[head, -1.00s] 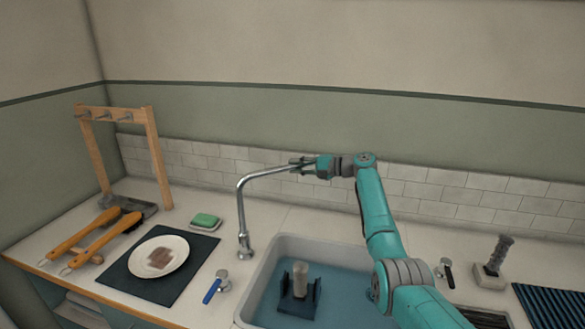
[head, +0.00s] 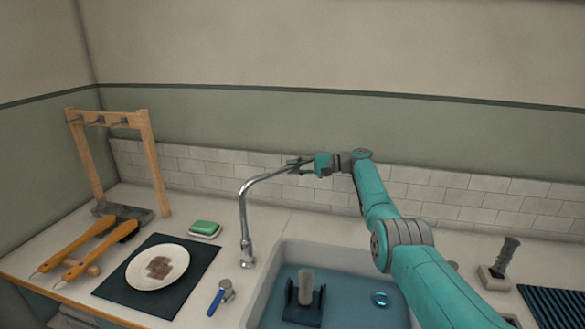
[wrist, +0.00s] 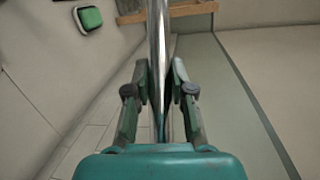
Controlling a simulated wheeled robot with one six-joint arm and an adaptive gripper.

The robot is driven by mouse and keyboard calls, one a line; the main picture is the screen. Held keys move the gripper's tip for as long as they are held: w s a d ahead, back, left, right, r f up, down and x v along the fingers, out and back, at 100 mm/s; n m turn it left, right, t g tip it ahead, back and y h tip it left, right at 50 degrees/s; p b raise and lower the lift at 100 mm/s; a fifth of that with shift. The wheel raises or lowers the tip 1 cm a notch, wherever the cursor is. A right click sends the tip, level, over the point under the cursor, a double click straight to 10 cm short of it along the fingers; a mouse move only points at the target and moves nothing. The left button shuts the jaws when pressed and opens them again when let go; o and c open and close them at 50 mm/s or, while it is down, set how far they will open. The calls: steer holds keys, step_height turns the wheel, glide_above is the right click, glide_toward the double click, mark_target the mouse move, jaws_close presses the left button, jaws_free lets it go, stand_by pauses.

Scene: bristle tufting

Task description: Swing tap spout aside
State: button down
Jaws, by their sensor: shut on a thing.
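The chrome tap spout (head: 262,180) rises from the counter at the sink's left back corner and bends to the right, toward the tiled wall. My gripper (head: 294,166) is shut on the spout near its free end. In the wrist view my gripper (wrist: 160,82) has one finger on each side of the shiny tube (wrist: 158,40), which runs away between them. The spout's very tip is hidden by the fingers.
The sink (head: 262,290) holds water, a dark holder (head: 305,305) with a grey cylinder and a drain ring (head: 381,299).

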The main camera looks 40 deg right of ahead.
steer(key=c, duration=1)
jaws_free()
steer(key=v, duration=1.2)
